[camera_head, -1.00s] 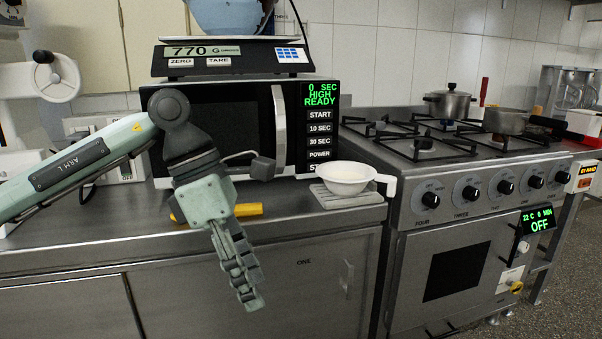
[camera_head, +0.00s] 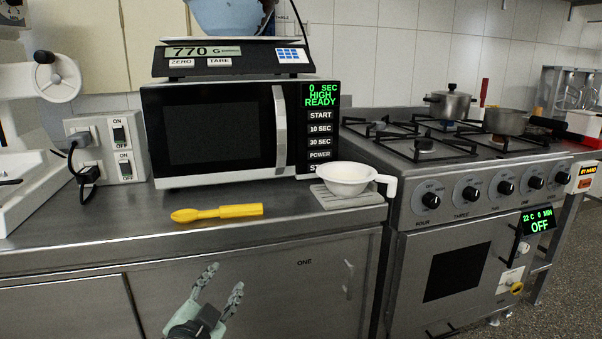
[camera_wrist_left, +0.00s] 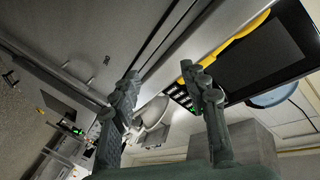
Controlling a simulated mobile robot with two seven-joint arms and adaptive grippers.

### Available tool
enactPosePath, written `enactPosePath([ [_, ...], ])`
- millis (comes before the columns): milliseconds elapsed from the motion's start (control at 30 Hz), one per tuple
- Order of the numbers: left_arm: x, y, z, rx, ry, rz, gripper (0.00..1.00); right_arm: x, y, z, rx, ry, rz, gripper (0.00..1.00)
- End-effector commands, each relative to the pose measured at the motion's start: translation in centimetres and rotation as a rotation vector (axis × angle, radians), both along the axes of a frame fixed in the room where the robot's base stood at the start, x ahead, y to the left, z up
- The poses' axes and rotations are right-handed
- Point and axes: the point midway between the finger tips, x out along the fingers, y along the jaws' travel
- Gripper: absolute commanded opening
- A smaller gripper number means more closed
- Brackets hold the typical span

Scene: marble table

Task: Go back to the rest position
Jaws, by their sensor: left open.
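My left gripper (camera_head: 222,280) shows at the bottom of the head view, in front of the cabinet doors and below the counter edge. Its two fingers are spread and nothing is between them. In the left wrist view the open gripper (camera_wrist_left: 160,78) also shows empty. The counter's metal top and edge and a yellow spoon (camera_wrist_left: 245,35) appear behind it there. My right gripper is in neither view.
The yellow spoon (camera_head: 235,211) lies on the steel counter (camera_head: 130,228) before the microwave (camera_head: 220,130). A white handled bowl (camera_head: 345,178) rests on a grey slatted mat (camera_head: 345,201). The scale (camera_head: 230,61) tops the microwave. The stove (camera_head: 480,190) stands right.

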Motion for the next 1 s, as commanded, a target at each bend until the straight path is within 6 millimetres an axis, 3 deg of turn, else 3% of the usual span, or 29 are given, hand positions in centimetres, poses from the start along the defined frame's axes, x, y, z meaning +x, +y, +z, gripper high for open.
enactPosePath([
  [33, -1.4, 1.6, -3.7, -0.037, 0.108, 0.056, 0.45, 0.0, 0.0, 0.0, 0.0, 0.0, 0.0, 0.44],
  [100, -3.6, 3.6, -8.2, -0.08, 0.248, 0.131, 0.45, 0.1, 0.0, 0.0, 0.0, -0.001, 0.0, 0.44],
  [167, -5.9, 5.2, -11.9, -0.115, 0.367, 0.194, 0.45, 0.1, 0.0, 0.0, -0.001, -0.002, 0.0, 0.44],
  [300, -12.7, 8.0, -19.7, -0.188, 0.641, 0.331, 0.45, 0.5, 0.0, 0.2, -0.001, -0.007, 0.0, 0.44],
  [400, -18.3, 9.5, -24.1, -0.23, 0.823, 0.42, 0.45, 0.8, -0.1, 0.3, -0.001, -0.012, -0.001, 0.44],
  [500, -23.4, 10.4, -27.2, -0.261, 0.974, 0.493, 0.45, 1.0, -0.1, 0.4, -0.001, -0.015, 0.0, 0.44],
  [667, -28.8, 11.0, -29.6, -0.291, 1.125, 0.562, 0.45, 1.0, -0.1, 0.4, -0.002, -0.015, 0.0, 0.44],
  [1000, -28.8, 11.0, -29.6, -0.291, 1.125, 0.562, 0.45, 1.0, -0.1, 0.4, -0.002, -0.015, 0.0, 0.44],
])
